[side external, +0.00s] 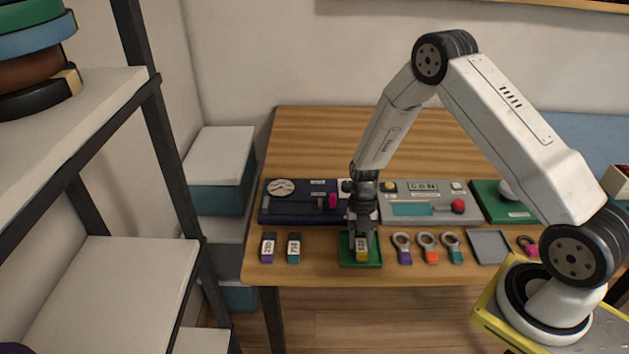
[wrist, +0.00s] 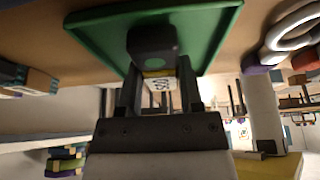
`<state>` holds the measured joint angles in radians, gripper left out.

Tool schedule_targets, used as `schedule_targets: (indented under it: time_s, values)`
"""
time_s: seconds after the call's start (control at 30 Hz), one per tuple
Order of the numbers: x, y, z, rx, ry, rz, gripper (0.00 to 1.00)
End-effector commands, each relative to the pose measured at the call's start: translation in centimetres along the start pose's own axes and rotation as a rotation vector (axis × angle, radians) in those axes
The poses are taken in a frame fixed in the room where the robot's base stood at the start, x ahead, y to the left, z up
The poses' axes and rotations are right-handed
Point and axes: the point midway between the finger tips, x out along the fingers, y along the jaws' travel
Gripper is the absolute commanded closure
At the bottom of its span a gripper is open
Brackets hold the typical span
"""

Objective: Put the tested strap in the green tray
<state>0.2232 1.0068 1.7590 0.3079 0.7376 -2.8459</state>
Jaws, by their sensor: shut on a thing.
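The green tray (side external: 346,262) lies near the front edge of the table. The strap (side external: 362,254) is a small piece with a white printed label and a yellow lower end. My gripper (side external: 361,237) points straight down over the tray and is shut on the strap. The strap is at the tray's middle; I cannot tell whether it touches the tray floor. A dark block-like end covers part of the tray there.
Two labelled pieces, purple-ended (side external: 268,247) and teal-ended (side external: 293,248), lie left of the tray. Several ringed pieces, the nearest purple (side external: 402,248), lie close on its right, then a grey tray (side external: 488,247). A dark blue gauge unit (side external: 290,212) and a grey tester (side external: 430,208) stand behind.

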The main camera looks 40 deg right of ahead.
Motion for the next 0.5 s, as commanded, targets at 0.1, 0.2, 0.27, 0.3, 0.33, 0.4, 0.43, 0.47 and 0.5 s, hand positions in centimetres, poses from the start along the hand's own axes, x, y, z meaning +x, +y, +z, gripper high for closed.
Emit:
schedule_targets:
  time_s: [0.1, 0.2, 0.27, 0.3, 0.33, 0.4, 0.43, 0.47, 0.5]
  values:
    - [0.09, 0.01, 0.05, 0.000, 0.000, 0.000, 1.00]
    - [0.17, 0.01, 0.08, 0.000, 0.000, 0.000, 1.00]
    - [0.21, 0.01, 0.10, 0.000, 0.000, 0.000, 1.00]
    - [0.23, 0.01, 0.11, 0.000, 0.000, 0.000, 0.51]
    - [0.22, 0.02, 0.11, 0.000, -0.001, 0.000, 0.41]
    - [0.21, 0.01, 0.11, 0.000, -0.001, 0.000, 0.19]
    - [0.21, 0.01, 0.11, 0.000, -0.001, 0.000, 0.13]
    - [0.21, 0.01, 0.11, 0.000, -0.001, 0.000, 0.13]
    - [0.22, 0.01, 0.11, 0.000, -0.001, 0.000, 0.13]
